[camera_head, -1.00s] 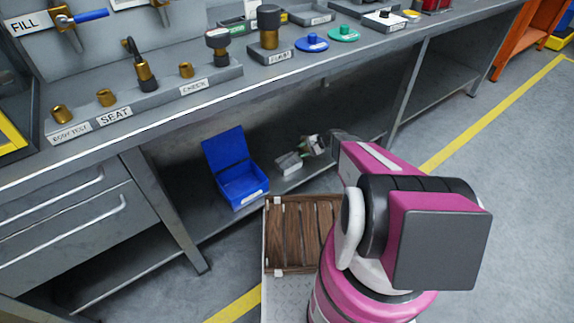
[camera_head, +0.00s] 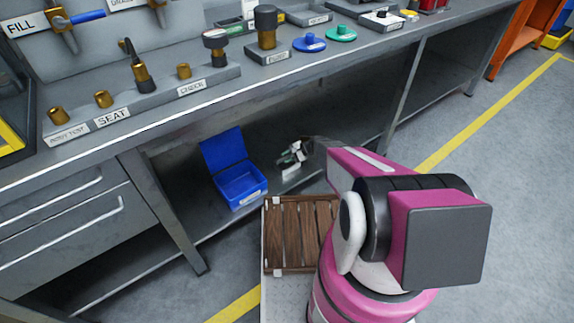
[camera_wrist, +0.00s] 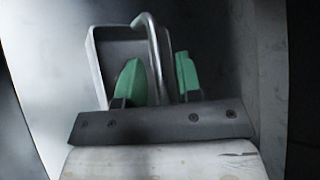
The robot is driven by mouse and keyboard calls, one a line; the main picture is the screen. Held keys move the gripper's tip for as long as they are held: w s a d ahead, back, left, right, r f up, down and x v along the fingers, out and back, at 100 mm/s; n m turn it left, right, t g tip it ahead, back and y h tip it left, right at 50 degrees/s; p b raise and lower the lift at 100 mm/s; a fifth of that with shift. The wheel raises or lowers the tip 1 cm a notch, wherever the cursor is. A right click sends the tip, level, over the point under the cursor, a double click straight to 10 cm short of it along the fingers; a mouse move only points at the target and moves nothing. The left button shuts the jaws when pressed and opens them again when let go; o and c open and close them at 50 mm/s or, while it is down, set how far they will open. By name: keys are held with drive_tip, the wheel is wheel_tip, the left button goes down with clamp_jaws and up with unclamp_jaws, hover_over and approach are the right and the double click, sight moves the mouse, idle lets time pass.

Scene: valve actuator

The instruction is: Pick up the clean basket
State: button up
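A small grey basket (camera_head: 291,174) with a pale label sits on the lower shelf under the bench, partly hidden by my gripper. The label is too small to read, so I cannot tell if it says clean. In the wrist view the grey basket (camera_wrist: 112,48) shows with its bent metal handle (camera_wrist: 153,45). My gripper (camera_head: 291,155) is at the basket in the head view. In the wrist view its green fingers (camera_wrist: 159,72) are apart, with the handle between them in the picture. Whether either finger touches the handle is unclear.
An open blue box (camera_head: 240,183) with a raised lid stands left of the basket on the shelf (camera_head: 182,244). The bench top (camera_head: 134,123) overhangs them. A bench leg (camera_head: 168,215) stands at left. A wooden slatted crate (camera_head: 300,235) is in front.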

clamp_jaws()
